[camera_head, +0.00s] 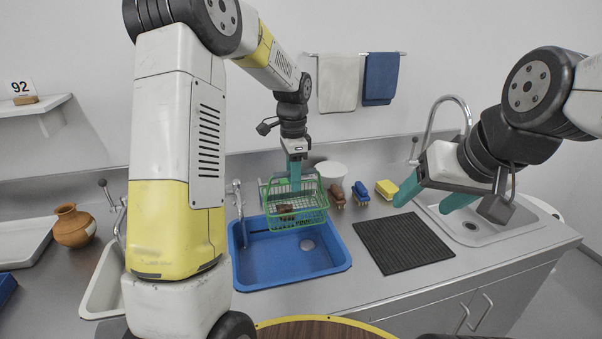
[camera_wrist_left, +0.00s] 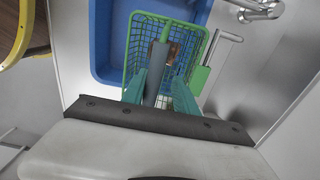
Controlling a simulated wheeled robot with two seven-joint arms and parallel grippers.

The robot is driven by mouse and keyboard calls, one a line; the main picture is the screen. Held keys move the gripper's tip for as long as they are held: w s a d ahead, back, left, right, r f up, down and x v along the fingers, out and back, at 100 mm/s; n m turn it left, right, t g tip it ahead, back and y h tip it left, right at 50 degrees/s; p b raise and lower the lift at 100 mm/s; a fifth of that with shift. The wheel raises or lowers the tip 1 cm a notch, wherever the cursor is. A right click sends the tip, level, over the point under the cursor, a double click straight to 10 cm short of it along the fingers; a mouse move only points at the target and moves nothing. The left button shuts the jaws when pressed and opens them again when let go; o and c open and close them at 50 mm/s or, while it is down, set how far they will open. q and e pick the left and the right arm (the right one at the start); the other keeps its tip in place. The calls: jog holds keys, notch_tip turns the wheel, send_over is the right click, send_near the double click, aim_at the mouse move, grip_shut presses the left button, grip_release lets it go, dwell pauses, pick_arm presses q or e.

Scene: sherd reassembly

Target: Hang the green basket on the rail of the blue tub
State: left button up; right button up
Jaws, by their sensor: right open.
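The green basket (camera_head: 312,218) is a wire mesh basket with a brown item inside. It is over the back part of the blue tub (camera_head: 280,278), its bottom above the tub floor. My left gripper (camera_head: 295,178) is at the basket's top, its teal fingers on both sides of a grey grip; it appears shut on it. In the left wrist view the basket (camera_wrist_left: 131,62) has a flat green piece at its back side, beside a grey bar (camera_wrist_left: 229,37) that looks like the rail. I cannot tell whether they touch. My right gripper (camera_head: 430,197) is open and empty, right of the tub.
Behind and right are a white bowl (camera_head: 331,173), brushes (camera_head: 361,192) and a yellow sponge (camera_head: 387,189). A dark ribbed mat (camera_head: 403,243) and a sink (camera_head: 490,232) lie right. A clay pot (camera_head: 74,226) is far left.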

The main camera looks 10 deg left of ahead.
pick_arm(q)
notch_tip(320, 180, up, 8)
jog(key=f, duration=0.1)
jog(key=s+a+r+n+t+h, duration=0.1)
jog(key=s+r+n, duration=0.25)
jog(key=s, duration=0.25)
jog(key=s+a+r+n+t, duration=0.1)
jog(key=s+r+n+t, duration=0.1)
jog(key=s+r, duration=0.3)
jog(key=s+f+n+t+h, duration=0.1)
jog(key=s+n, duration=0.6)
jog(key=s, duration=0.8)
jog(key=shift+a+f+t, duration=0.15)
jog(key=shift+f+t, duration=0.45)
jog(key=shift+t, duration=0.5)
